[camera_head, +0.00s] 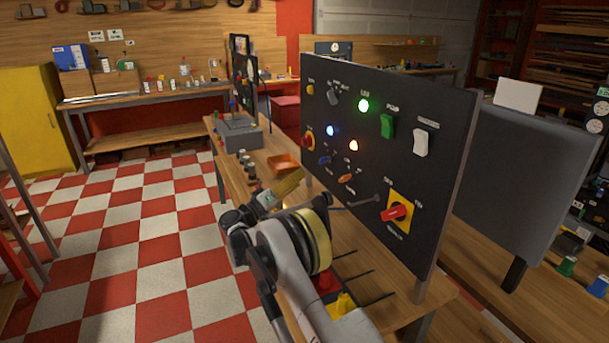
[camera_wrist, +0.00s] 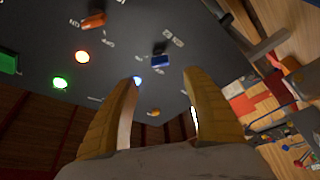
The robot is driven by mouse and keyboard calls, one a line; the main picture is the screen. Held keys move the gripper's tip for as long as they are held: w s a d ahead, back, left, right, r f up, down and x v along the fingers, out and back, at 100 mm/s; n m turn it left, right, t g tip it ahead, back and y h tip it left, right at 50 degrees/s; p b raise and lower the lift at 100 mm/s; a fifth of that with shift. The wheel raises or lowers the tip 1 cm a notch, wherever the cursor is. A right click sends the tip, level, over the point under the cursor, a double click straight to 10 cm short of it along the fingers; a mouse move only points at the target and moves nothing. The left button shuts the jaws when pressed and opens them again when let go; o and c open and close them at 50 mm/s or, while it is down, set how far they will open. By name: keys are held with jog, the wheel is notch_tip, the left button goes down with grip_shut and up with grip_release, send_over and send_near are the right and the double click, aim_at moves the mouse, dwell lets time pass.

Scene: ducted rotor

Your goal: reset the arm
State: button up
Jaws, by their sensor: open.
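My arm rises from the bottom of the head view to my gripper (camera_head: 290,183), which is in front of the lower left part of a black control panel (camera_head: 440,130). In the wrist view my gripper (camera_wrist: 160,78) has its two yellowish fingers apart with nothing held between them. The dark face of the panel (camera_wrist: 120,30) fills the upper part of that view beyond the fingertips. In the head view my own wrist hides part of the bench and one finger is hard to make out.
The panel carries a lit green lamp (camera_head: 364,105), switches and a red rotary knob (camera_head: 397,212) on a yellow plate. It stands on a wooden bench (camera_head: 345,240) with an orange tray (camera_head: 283,164) and a grey box (camera_head: 240,133). Checkered floor (camera_head: 150,250) lies open at left.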

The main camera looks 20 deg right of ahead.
dwell(0.4)
jog(key=s+d+r+n+y, duration=0.1)
jog(key=s+d+r+y, duration=0.3)
jog(key=r, duration=0.3)
jog(key=s+a+r+n+y, duration=0.25)
jog(key=s+y, duration=0.25)
jog(key=s, duration=0.8)
jog(key=s+a+f+y, duration=0.2)
jog(key=s+a, duration=0.3)
jog(key=s, duration=0.5)
jog(key=s+a+f+y, duration=0.3)
jog(key=s+a+y, duration=0.2)
jog(key=s, duration=0.5)
jog(key=s+a+f+y, duration=0.3)
jog(key=s+a, duration=0.2)
jog(key=s, duration=0.4)
jog(key=shift+s+a+y, duration=0.3)
jog(key=shift+s, duration=0.1)
jog(key=shift+c, duration=0.5)
